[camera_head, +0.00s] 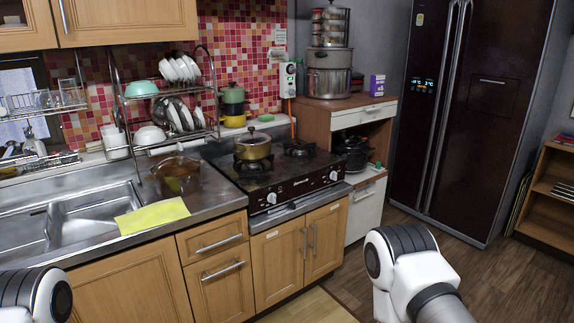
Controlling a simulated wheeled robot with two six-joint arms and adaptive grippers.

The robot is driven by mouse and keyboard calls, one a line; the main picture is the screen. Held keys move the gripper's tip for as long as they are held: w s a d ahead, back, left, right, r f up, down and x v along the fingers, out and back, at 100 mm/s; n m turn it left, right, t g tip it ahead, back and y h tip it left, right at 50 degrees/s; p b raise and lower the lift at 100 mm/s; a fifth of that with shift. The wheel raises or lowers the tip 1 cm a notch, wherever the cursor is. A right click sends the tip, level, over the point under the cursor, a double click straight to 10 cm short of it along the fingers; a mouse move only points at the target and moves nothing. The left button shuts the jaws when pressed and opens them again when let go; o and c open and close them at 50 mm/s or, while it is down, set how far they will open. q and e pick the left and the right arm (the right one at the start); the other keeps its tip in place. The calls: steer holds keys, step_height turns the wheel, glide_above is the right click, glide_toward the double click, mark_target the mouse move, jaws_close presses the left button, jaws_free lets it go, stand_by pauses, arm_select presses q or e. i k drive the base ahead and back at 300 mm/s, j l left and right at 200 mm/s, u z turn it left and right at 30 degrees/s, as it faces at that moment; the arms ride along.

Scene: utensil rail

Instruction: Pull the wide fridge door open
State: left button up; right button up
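The dark brown fridge stands at the back right, with both doors shut. Its wide door (500,130) is the right one and has a small inset panel (493,81). A long silver vertical handle (449,95) runs along its left edge. The narrow left door (416,125) has a small lit display and its own long handle (432,100). My arm links show at the bottom left corner and at the bottom right of centre, in front of and below the fridge. Neither gripper shows in this view.
Wooden floor (500,275) lies clear before the fridge. A low wooden shelf (550,195) stands right of it. A cabinet with pots (362,120) stands to its left, then a gas stove (275,175) and a sink counter (90,215).

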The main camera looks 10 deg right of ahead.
mark_target(477, 152)
steer(key=i+l+z, duration=0.5)
steer(key=i+z, duration=0.65)
steer(key=i+l+u, duration=0.4)
steer(key=i+l, duration=0.45)
steer(key=i, duration=0.4)
steer(key=i+l+u, duration=0.4)
steer(key=i+l, duration=0.7)
steer(key=l, duration=0.15)
steer(key=l+z, duration=0.2)
steer(key=z, duration=0.95)
steer(key=i, duration=0.1)
